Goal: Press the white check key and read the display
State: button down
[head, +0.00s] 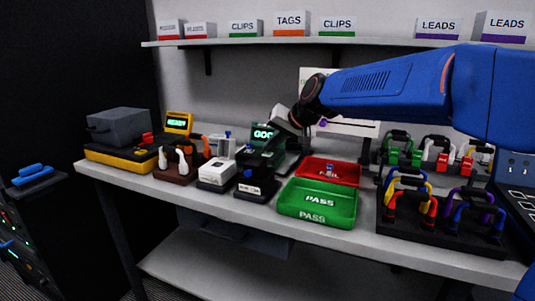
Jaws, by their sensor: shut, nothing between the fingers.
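A dark tester stands near the middle of the bench in the head view. Its display (263,134) shows green letters that read "GOO"; anything to the right is hidden behind my wrist. My gripper (261,158) is shut and empty, pointing down and left in front of this display. It is over a small black unit (258,188) with a white label. I cannot make out the white check key; the gripper may be covering it. I cannot tell whether the fingertips touch anything.
A green PASS tray (317,213) and a red FAIL tray (349,181) lie right of the gripper. A white box (216,174) stands to the left. A yellow meter (178,122) reads "READY". Coloured cables (411,210) hang on racks at the right.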

aim_at(270, 155)
jog(key=shift+r, duration=0.8)
jog(key=shift+r, duration=2.5)
